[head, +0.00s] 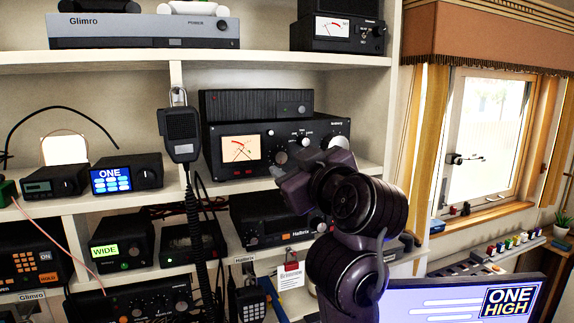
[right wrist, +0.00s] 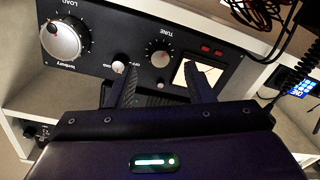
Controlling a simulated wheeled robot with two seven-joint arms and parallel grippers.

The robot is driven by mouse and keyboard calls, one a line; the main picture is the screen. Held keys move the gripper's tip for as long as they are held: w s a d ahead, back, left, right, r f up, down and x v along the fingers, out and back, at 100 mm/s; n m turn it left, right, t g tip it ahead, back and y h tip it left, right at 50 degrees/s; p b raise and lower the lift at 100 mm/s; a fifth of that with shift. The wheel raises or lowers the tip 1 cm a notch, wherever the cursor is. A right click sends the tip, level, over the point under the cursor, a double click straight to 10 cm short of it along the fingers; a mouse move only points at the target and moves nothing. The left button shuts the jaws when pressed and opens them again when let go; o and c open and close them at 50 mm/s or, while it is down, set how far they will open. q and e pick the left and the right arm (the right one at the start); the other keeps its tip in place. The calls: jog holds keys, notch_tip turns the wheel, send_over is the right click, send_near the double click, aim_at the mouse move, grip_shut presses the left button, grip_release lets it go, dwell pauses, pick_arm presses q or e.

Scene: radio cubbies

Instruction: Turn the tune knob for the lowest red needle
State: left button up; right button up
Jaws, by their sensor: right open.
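The black tuner (head: 343,129) stands on the middle shelf, with a lit cross-needle meter (head: 240,149) at its left. The needles cross in the meter, but their exact readings are too small to tell. In the right wrist view, turned over, the tune knob (right wrist: 158,57) sits between the lit meter (right wrist: 202,76) and the large load knob (right wrist: 62,40). My right gripper (right wrist: 160,70) is open, its two fingers spread toward the panel on either side of the tune knob. I cannot tell whether they touch it. In the head view my right gripper (head: 280,172) covers part of the panel. My left gripper is out of view.
A hand microphone (head: 181,135) hangs from the shelf post left of the tuner, its coiled cord hanging down. Another black radio (head: 262,222) sits on the shelf below. A monitor (head: 460,300) stands at the lower right, and a window is at the right.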

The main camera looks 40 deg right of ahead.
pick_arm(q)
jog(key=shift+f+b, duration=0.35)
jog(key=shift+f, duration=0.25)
pick_arm(e)
jog(key=s, duration=0.4)
jog(key=shift+a, duration=0.4)
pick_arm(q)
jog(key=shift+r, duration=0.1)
